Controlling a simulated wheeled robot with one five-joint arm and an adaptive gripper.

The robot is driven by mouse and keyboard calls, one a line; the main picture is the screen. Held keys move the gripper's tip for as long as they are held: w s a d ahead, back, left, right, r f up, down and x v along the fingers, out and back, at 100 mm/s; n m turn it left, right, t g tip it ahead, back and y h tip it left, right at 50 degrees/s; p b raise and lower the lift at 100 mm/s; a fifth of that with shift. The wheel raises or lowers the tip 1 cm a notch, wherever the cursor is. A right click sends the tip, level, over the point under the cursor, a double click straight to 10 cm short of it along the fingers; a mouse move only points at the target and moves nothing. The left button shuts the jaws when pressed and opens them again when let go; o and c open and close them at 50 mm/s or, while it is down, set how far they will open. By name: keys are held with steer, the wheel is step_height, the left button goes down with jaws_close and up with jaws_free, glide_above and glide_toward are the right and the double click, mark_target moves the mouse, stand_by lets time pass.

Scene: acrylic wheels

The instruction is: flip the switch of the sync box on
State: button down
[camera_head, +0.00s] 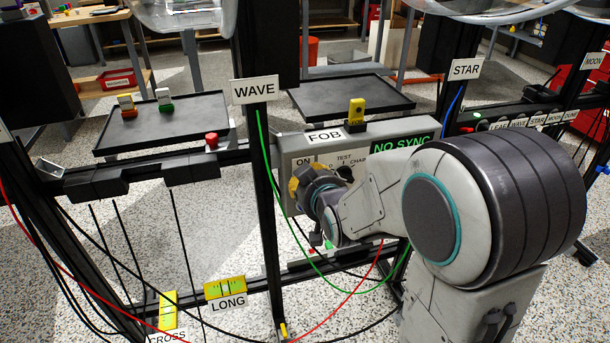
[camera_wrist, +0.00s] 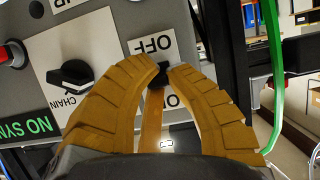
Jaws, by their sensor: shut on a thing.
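The grey sync box (camera_head: 294,145) hangs on the frame behind the WAVE post; its display (camera_head: 401,142) reads NO SYNC in green. My gripper (camera_head: 298,184) is at the left part of its front, beneath the ON label (camera_head: 303,163). In the wrist view, my gripper's yellow fingers (camera_wrist: 164,74) close from both sides on the small black switch (camera_wrist: 165,71). The OFF label (camera_wrist: 151,46) shows beyond the fingertips, and the ON label (camera_wrist: 172,100) is partly covered between the fingers. The fingers hide much of the switch, so its position is hard to tell.
A black selector knob (camera_wrist: 72,75) sits beside the switch on a white plate. A green cable (camera_head: 265,150) hangs close to my gripper by the post. Black trays (camera_head: 350,97) stand behind.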

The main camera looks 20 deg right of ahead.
mark_target(308, 141)
steer(key=shift+d+r, duration=0.15)
steer(key=shift+d, duration=0.05)
steer(key=c, duration=1.4)
jaws_free()
steer(key=shift+d, duration=0.1)
steer(key=shift+c, duration=0.2)
steer(key=o, duration=0.3)
step_height(308, 141, up, 9)
steer(key=shift+r, duration=0.4)
